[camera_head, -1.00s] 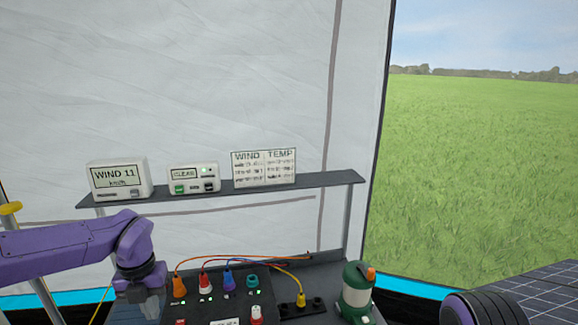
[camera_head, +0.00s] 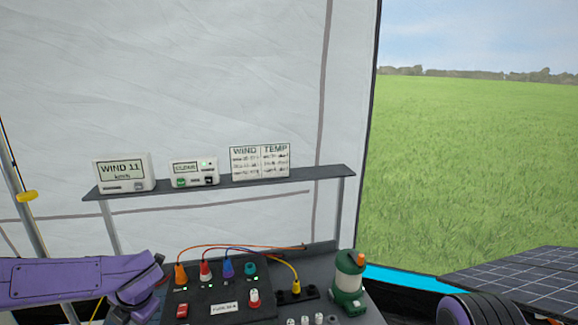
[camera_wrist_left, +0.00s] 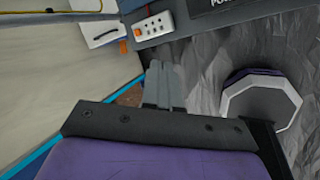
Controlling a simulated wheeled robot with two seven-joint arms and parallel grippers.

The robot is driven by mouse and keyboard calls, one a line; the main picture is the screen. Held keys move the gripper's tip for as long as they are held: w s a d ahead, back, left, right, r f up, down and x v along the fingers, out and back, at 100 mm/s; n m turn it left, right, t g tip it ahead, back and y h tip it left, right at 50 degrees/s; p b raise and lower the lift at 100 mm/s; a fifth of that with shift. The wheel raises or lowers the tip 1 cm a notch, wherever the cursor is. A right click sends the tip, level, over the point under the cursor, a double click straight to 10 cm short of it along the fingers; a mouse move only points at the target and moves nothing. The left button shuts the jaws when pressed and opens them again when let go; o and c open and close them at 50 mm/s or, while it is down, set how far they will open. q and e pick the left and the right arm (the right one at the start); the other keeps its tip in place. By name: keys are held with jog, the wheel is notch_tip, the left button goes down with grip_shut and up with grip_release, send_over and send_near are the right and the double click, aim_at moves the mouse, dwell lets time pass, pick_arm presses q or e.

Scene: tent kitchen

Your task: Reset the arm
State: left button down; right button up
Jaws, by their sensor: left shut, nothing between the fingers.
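My left arm (camera_head: 70,280) comes in low from the left in the head view, purple with dark joints. Its wrist is at the bottom edge, left of the control panel, and the fingers there are hidden or out of frame. In the left wrist view, the two grey fingers of my left gripper (camera_wrist_left: 163,85) lie together, shut and empty. My right gripper is not in view; only a purple and black arm part of mine shows at the bottom right of the head view.
A dark control panel (camera_head: 205,302) carries coloured plugs and cables. A shelf (camera_head: 315,178) above holds a wind display (camera_head: 124,172), a small white device (camera_head: 193,172) and a wind/temp chart (camera_head: 260,162). Solar panels (camera_head: 525,285) lie at right.

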pick_arm(q)
jog(key=s+d+f+m+t+y+b, duration=0.15)
jog(key=s+f+m, duration=0.25)
jog(key=f+m, duration=0.45)
jog(key=s+d+f+m+t+b, duration=0.15)
jog(key=s+f+m, duration=0.25)
jog(key=f+m, duration=0.45)
jog(key=s+d+f+m+g+h+b, duration=0.1)
jog(key=s+f+m, duration=0.3)
jog(key=s+f, duration=0.4)
jog(key=s+d+f+m+g+h+b, duration=0.1)
jog(key=s+f+m+b, duration=0.2)
jog(key=s+f, duration=0.5)
jog(key=s+m, duration=0.1)
jog(key=s, duration=0.6)
jog(key=shift+f+m+h, duration=0.15)
jog(key=shift+m+h, duration=0.15)
jog(key=shift+h, duration=0.05)
